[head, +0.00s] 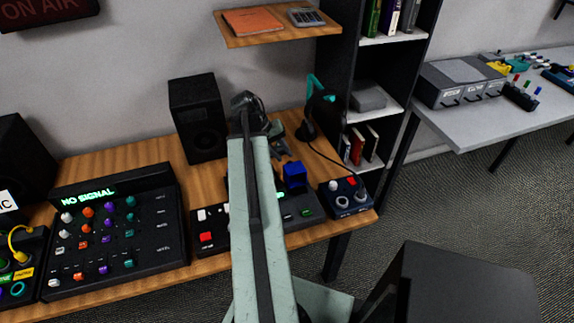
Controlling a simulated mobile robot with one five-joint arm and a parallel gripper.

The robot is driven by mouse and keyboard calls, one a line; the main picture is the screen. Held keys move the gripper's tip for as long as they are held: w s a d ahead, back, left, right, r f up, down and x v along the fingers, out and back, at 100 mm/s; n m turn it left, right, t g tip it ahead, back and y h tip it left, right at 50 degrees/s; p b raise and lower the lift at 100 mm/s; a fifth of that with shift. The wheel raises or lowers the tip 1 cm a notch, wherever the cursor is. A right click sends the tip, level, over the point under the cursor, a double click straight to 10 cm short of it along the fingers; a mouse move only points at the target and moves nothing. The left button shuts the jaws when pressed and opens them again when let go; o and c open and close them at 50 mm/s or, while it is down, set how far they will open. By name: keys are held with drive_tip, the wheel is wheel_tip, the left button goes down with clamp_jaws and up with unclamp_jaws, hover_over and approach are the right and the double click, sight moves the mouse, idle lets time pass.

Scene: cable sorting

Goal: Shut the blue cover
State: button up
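The blue cover (295,174) is a small boxy blue piece on a dark control panel (305,212) near the right part of the wooden desk. It seems to stand up from the panel, but its hinge and what lies under it are too small to make out. My arm reaches forward over the panel and hides part of it. My gripper (279,142) is beyond the blue cover in the picture, just right of the arm's far end, and looks apart from it. Its fingers are small and dark, and I cannot tell whether they are open.
A blue box with a red button (345,197) sits right of the panel. A microphone (308,128) with a cable stands behind it. A speaker (198,117) and a mixer (117,235) are on the left. A low shelf (279,33) hangs above the desk.

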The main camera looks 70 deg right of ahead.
sight(289, 162)
drive_tip(key=b+x, duration=0.2)
drive_tip(key=x, duration=0.2)
drive_tip(key=shift+r, duration=0.1)
clamp_jaws()
idle(1.2)
